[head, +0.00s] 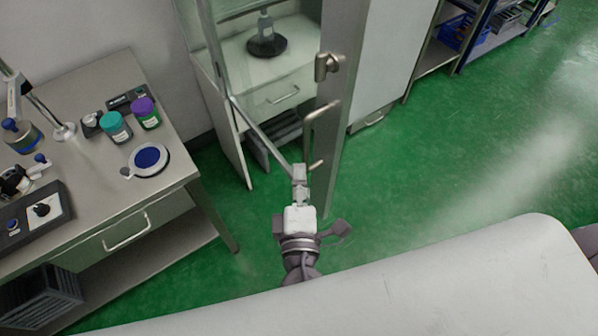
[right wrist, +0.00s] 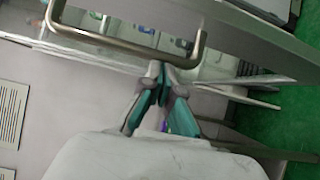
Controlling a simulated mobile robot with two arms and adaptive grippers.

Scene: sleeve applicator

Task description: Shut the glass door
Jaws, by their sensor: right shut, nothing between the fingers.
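The glass door (head: 338,110) stands open from a tall cabinet, its metal-framed edge towards me. Metal handle parts (head: 322,113) show along this edge. In the right wrist view a bent metal handle bar (right wrist: 120,41) crosses the upper part of the picture. My right gripper (head: 299,172) is shut and empty, beside the lower part of the door edge. In the right wrist view its fingertips (right wrist: 159,72) meet close to the handle bar; whether they touch it I cannot tell. My left gripper is out of view.
Inside the cabinet a bottle (head: 265,24) stands on a dark round base above a drawer (head: 283,95). A metal workbench (head: 85,165) with jars and devices stands at the left. A shelf with blue bins (head: 458,35) is at the back right. Green floor (head: 475,145) is clear at the right.

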